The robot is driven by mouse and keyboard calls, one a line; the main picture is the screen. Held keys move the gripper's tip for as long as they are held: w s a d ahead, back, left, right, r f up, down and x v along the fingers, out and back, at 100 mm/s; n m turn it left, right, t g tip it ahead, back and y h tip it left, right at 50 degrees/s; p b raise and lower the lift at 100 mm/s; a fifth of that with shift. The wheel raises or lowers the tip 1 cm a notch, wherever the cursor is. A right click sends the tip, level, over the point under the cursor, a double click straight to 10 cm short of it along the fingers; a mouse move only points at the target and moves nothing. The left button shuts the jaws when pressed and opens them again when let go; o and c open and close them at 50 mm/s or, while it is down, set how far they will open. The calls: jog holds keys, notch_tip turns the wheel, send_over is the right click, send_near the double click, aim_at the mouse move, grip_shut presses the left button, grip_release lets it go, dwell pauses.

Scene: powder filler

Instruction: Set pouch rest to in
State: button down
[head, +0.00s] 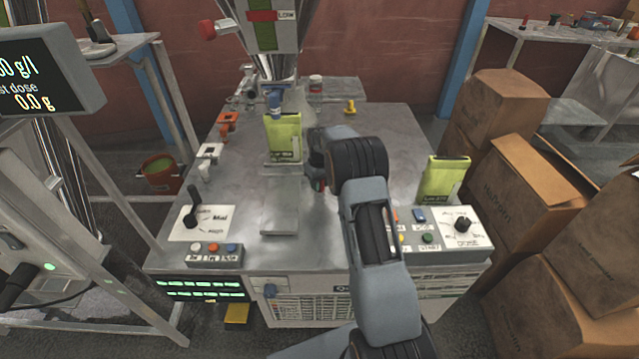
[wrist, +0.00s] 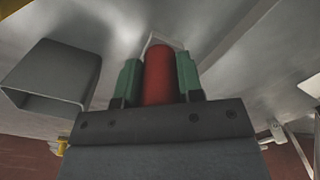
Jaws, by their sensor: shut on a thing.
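My gripper (wrist: 158,80) is shut on a red cylindrical handle (wrist: 158,72) in the wrist view, with a green fingertip on each side of it. A pale bracket shows just behind the handle's far end. In the head view my gripper (head: 318,182) is at the machine's table top, just right of the yellow-green pouch (head: 284,138), and my wrist mostly hides the handle. The pouch stands upright under the filler spout (head: 274,103). A flat metal plate (head: 280,205) lies in front of it. I cannot tell which metal part is the pouch rest itself.
A hollow rectangular metal tube (wrist: 52,80) is close left of my gripper in the wrist view. A second pouch (head: 443,180) stands at the right by the dose panel (head: 455,235). A lever panel (head: 203,222) is at the left. Cardboard boxes (head: 545,185) stack at the right.

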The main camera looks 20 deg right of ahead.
jog(key=shift+w+r, duration=0.2)
jog(key=shift+w, duration=0.1)
jog(key=c, duration=1.1)
grip_release()
jog(key=shift+c, duration=0.2)
jog(key=o, duration=0.4)
jog(key=shift+f, duration=0.15)
jog(key=shift+d, duration=0.1)
notch_tip(320, 180, up, 14)
jog(key=shift+f+p, duration=0.1)
jog(key=shift+p, duration=1)
